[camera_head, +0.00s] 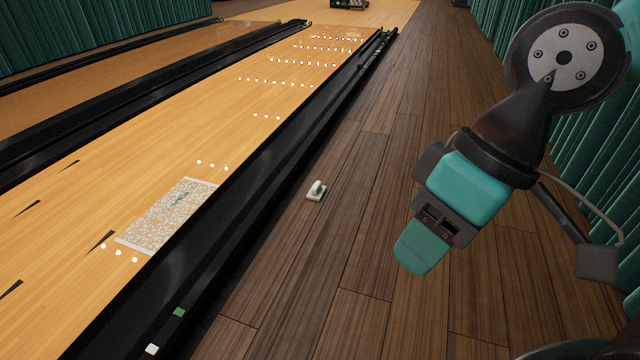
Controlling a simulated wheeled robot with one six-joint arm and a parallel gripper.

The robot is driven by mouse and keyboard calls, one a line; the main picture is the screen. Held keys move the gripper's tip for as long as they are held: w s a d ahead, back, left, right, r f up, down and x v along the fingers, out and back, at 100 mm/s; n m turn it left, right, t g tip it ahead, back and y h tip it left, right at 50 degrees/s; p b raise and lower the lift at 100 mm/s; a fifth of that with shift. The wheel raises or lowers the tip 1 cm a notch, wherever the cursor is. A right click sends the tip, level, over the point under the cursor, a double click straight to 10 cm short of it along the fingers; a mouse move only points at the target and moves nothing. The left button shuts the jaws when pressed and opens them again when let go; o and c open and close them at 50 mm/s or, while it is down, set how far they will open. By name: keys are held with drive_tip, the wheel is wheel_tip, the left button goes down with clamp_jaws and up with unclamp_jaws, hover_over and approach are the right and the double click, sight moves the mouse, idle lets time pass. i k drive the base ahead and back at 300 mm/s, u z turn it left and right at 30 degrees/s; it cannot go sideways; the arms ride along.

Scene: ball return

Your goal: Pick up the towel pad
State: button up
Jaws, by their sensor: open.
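The towel pad (316,191), as I take it, is a small white block with a raised grip on top. It lies on the dark wood floor, just right of the black gutter. My gripper (418,250) hangs to the right of the pad, apart from it and empty. Its teal finger points down and left; the other finger is hidden behind it or cannot be made out. A pale speckled rectangle (168,216) with a bluish mark lies flat on the lane, left of the gutter.
The black gutter and its raised edge (215,226) run between the lane (60,255) and the floor. A green square (179,312) and a white square (152,348) sit on the gutter edge. Teal curtains (590,190) hang at right. The floor around the pad is clear.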

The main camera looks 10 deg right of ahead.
sight(317, 191)
drive_tip(key=z, duration=0.5)
drive_tip(key=k, duration=1.15)
drive_tip(key=z, duration=0.85)
drive_tip(key=i, duration=2.75)
drive_tip(key=u, duration=0.35)
drive_tip(key=i, duration=1.45)
drive_tip(key=u, duration=1.45)
drive_tip(key=i, duration=0.9)
drive_tip(key=u, duration=1.25)
drive_tip(key=i, duration=0.45)
drive_tip(key=u, duration=0.3)
